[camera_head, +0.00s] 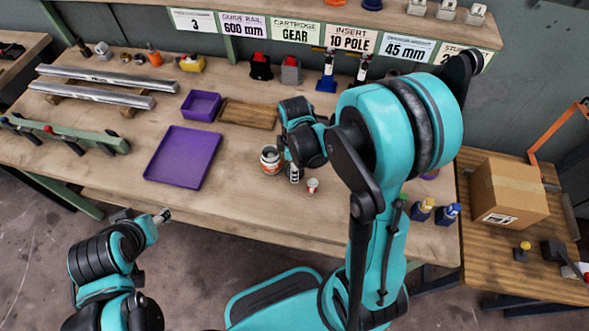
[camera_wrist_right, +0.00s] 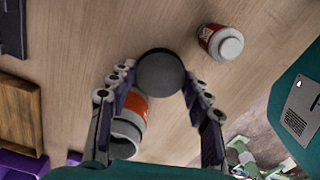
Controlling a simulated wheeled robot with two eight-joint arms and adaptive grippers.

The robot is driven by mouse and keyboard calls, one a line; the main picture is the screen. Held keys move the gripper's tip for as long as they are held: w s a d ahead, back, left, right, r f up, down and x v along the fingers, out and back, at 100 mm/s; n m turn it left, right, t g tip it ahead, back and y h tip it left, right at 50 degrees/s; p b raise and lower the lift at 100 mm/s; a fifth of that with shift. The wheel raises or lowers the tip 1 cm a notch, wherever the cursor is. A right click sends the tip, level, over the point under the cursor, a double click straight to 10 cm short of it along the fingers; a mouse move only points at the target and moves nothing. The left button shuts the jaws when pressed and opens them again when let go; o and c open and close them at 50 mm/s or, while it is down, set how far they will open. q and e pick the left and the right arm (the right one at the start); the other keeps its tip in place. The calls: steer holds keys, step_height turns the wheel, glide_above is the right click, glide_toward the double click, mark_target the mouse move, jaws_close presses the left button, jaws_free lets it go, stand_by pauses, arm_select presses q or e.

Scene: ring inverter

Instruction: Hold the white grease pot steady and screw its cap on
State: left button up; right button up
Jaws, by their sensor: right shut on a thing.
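The white grease pot (camera_head: 270,158) with an orange-red label stands upright on the bench, left of my right gripper. In the right wrist view the pot (camera_wrist_right: 127,128) is partly hidden by a finger. My right gripper (camera_head: 293,176) is shut on a dark round cap (camera_wrist_right: 160,72), held between its fingertips (camera_wrist_right: 160,80). In that view the cap overlaps the pot's edge; it looks apart from the pot, beside its mouth. My left gripper (camera_head: 163,216) is off the bench's front edge, away from the pot. Its fingers are too small to judge.
A smaller white-lidded jar (camera_head: 312,186) stands just right of my right gripper and also shows in the right wrist view (camera_wrist_right: 221,43). A purple tray (camera_head: 182,157), a purple bin (camera_head: 201,105) and a wooden tray (camera_head: 248,114) lie left and behind. The bench front is clear.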

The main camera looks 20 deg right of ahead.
step_height(320, 180, up, 8)
steer(key=p, duration=0.2)
steer(key=shift+f+p, duration=0.1)
steer(key=shift+p, duration=0.2)
arm_select(q)
step_height(320, 180, up, 3)
steer(key=shift+r, duration=0.1)
